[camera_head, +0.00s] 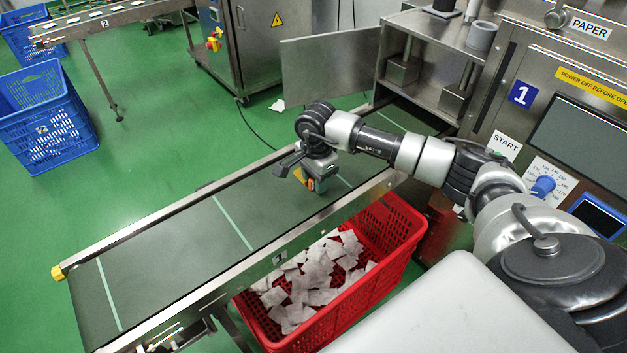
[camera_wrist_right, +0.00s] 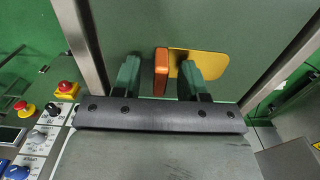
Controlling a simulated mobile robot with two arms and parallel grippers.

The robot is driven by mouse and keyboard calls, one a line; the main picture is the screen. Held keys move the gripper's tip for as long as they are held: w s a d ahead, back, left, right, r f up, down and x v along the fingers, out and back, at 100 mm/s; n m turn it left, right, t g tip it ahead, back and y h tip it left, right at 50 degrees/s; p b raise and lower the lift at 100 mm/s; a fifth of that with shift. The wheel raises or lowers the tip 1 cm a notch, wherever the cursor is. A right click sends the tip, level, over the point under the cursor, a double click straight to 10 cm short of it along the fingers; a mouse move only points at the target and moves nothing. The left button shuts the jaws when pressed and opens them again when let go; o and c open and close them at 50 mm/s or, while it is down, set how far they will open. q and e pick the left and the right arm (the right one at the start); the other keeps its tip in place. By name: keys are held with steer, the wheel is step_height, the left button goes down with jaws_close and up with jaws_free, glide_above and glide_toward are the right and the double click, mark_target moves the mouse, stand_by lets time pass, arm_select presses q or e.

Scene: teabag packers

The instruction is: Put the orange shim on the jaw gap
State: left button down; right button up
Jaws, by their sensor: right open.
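An orange block (camera_wrist_right: 161,72), likely the orange shim, shows in the right wrist view over the conveyor belt, beside a flat yellow-orange plate (camera_wrist_right: 214,64). I cannot tell whether block and plate are one piece. No firm grip shows. In the head view the right gripper (camera_head: 319,180) hangs low over the belt, with a bit of orange beside it. I cannot make out the jaw gap. My left gripper is out of view.
The conveyor (camera_head: 185,250) has raised metal rails. A red crate (camera_head: 375,290) of white teabags stands beside it. The machine's steel door (camera_head: 330,65) is open at the back. Blue crates (camera_head: 45,135) stand at the left. The near belt is clear.

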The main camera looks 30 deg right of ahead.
steer(key=shift+r, duration=0.1)
steer(key=c, duration=0.7)
jaws_close()
